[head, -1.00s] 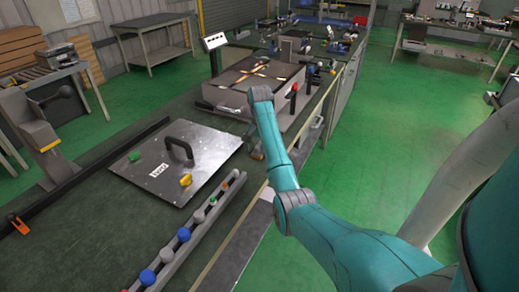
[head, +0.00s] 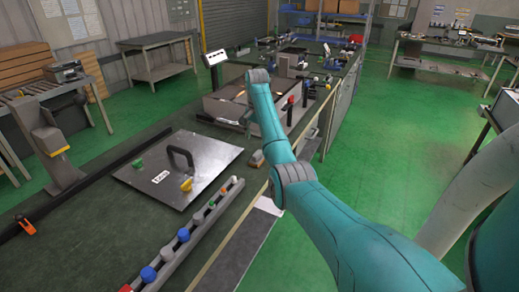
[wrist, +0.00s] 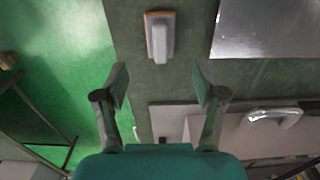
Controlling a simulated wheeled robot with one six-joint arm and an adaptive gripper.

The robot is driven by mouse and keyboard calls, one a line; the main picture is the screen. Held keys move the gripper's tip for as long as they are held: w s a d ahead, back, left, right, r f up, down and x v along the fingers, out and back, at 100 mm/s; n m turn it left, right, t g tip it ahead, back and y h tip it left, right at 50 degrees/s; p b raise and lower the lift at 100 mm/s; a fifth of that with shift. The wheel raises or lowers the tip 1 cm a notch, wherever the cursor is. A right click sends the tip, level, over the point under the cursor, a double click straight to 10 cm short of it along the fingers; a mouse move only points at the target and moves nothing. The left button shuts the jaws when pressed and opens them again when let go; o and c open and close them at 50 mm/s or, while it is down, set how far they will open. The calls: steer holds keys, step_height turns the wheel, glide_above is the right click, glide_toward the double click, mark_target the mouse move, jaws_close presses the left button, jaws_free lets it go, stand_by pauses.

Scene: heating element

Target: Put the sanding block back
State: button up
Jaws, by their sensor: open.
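The sanding block, a grey block with an orange-brown edge (wrist: 159,36), lies on the dark green bench top at the top middle of the wrist view. In the head view it is small, near the bench's right edge (head: 256,158), beside my arm. My gripper (wrist: 162,86) is open and empty. Its two fingers are spread below the block in the wrist picture, apart from it.
A shiny metal plate (head: 207,163) with a black handle lies left of the block. A strip with coloured knobs (head: 176,243) runs along the bench front. A grey box (head: 227,107) stands beyond the block. The green floor (head: 380,150) is clear at right.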

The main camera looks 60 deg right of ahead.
steer(key=shift+r, duration=1.05)
steer(key=shift+s, duration=0.1)
